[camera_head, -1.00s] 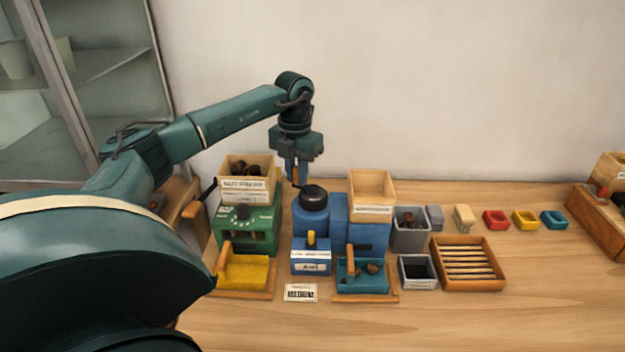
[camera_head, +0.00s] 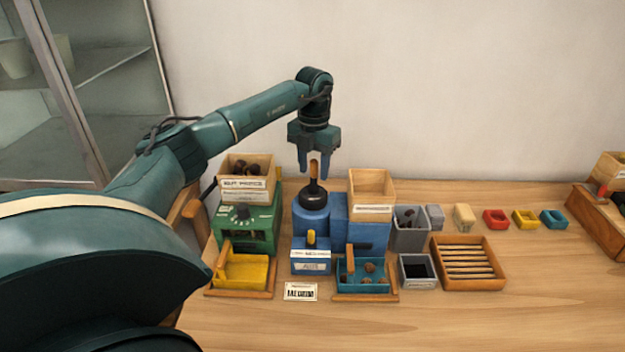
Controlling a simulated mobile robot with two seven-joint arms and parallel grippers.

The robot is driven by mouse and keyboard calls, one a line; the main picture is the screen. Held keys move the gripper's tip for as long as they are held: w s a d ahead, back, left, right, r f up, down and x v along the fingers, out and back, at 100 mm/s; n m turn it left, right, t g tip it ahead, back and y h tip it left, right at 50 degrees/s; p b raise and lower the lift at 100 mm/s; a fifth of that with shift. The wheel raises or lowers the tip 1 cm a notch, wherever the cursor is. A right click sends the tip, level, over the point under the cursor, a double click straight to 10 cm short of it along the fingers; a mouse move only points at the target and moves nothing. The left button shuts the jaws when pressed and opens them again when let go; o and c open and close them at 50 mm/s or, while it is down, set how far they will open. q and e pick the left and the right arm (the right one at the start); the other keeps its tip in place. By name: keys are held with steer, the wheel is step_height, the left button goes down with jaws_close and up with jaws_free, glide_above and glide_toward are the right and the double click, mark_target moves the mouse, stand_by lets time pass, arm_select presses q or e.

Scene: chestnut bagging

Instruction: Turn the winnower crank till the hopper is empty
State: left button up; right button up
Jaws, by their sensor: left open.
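The blue machine (camera_head: 340,234), which looks like the winnower, stands mid-table with a black round crank hub (camera_head: 313,196) on top. The crank's upright wooden knob (camera_head: 314,168) rises from the hub. My left gripper (camera_head: 315,168) is open, fingers pointing down, with the knob between its fingertips in the picture; I cannot tell whether they touch it. The wooden hopper (camera_head: 371,188) on the machine's right side shows no nuts in its visible part; its floor is partly hidden. Several brown chestnuts (camera_head: 369,267) lie in the teal tray (camera_head: 376,289) in front. My right gripper is not in view.
A green machine (camera_head: 250,235) with a nut-filled wooden box (camera_head: 248,164) stands left, a yellow tray (camera_head: 242,273) before it. Right are a grey bin (camera_head: 409,243) with dark pieces, a small grey box (camera_head: 417,284) and a slatted wooden tray (camera_head: 470,285).

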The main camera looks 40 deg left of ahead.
arm_select(q)
steer(key=shift+r, duration=3.75)
jaws_close()
